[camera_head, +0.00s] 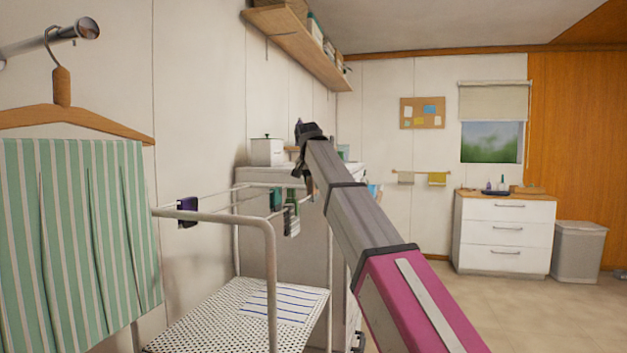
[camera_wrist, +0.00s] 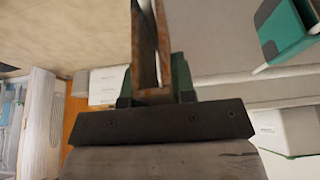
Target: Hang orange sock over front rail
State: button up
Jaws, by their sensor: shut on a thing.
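My gripper (camera_head: 307,176) points down at the far right end of the white drying rack, with my arm partly in front of it. In the wrist view my gripper (camera_wrist: 155,92) is shut on a thin, folded piece with brown-orange edges, the orange sock (camera_wrist: 143,45). Its loose end extends away from the jaws. In the head view only a small brownish part of it shows, and whether it touches a rail cannot be told. The front rail (camera_head: 192,216) of the rack runs along its near side.
A dark purple sock (camera_head: 187,203), a green sock (camera_head: 275,198) and a striped grey cloth (camera_head: 291,222) hang on the rack. A teal cloth (camera_wrist: 284,30) lies over a rail in the wrist view. A striped garment (camera_head: 75,230) hangs left.

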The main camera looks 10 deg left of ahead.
aim_at(314, 196)
jog(key=shift+f, duration=2.45)
jog(key=o, duration=1)
